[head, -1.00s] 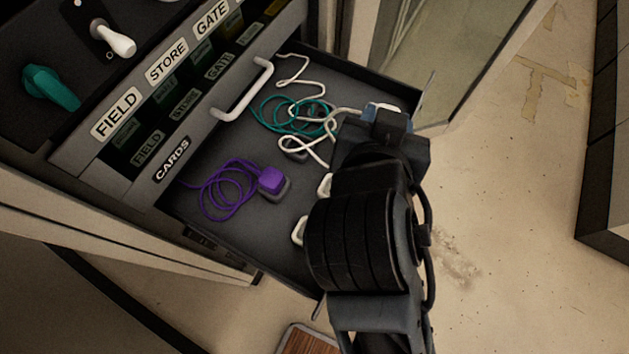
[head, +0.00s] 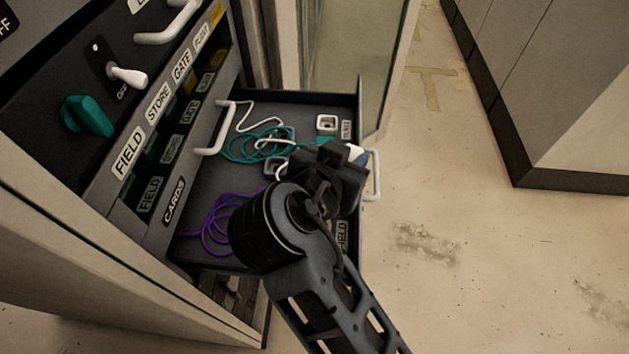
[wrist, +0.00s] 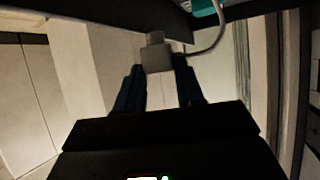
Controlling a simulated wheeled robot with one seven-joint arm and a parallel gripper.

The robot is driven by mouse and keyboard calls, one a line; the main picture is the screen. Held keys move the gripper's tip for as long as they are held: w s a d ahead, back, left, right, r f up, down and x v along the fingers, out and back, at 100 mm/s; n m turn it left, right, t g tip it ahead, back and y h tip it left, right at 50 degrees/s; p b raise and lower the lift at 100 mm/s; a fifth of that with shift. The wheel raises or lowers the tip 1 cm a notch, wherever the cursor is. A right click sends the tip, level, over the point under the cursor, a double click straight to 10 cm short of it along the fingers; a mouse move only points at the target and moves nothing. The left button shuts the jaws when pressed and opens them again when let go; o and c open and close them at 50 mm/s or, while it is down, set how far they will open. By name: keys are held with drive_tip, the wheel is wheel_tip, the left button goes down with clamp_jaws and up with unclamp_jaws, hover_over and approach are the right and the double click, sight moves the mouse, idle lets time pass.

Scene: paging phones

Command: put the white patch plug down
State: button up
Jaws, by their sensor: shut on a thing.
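My gripper (wrist: 160,88) is shut on the white patch plug (wrist: 155,54), which shows as a pale block between the fingertips in the wrist view. A pale cord (wrist: 217,38) curves beside it. In the head view my gripper (head: 352,160) is over the right side of the open drawer (head: 300,99). Only a small white bit of the plug shows there, and my arm hides the rest. The white cord (head: 243,116) lies in the drawer. I cannot tell whether the plug touches anything.
A teal cord (head: 232,150) lies coiled beside the white cord. A purple cord (head: 212,222) lies nearer, its plug hidden by my arm. A square white-rimmed socket (head: 327,122) shows at the drawer's back right. A white handle (head: 376,177) is on its right side. Floor to the right is clear.

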drive_tip(key=a+f, duration=0.1)
drive_tip(key=a, duration=0.2)
drive_tip(key=a+f, duration=0.1)
drive_tip(key=shift+a+f, duration=0.3)
drive_tip(key=shift+f, duration=0.05)
wheel_tip(320, 180, down, 4)
drive_tip(key=shift+f+p, duration=0.1)
drive_tip(key=shift+p, duration=0.35)
drive_tip(key=shift+f+b, duration=0.25)
drive_tip(key=shift+b, duration=0.05)
drive_tip(key=o, duration=1)
drive_tip(key=shift+o, duration=0.2)
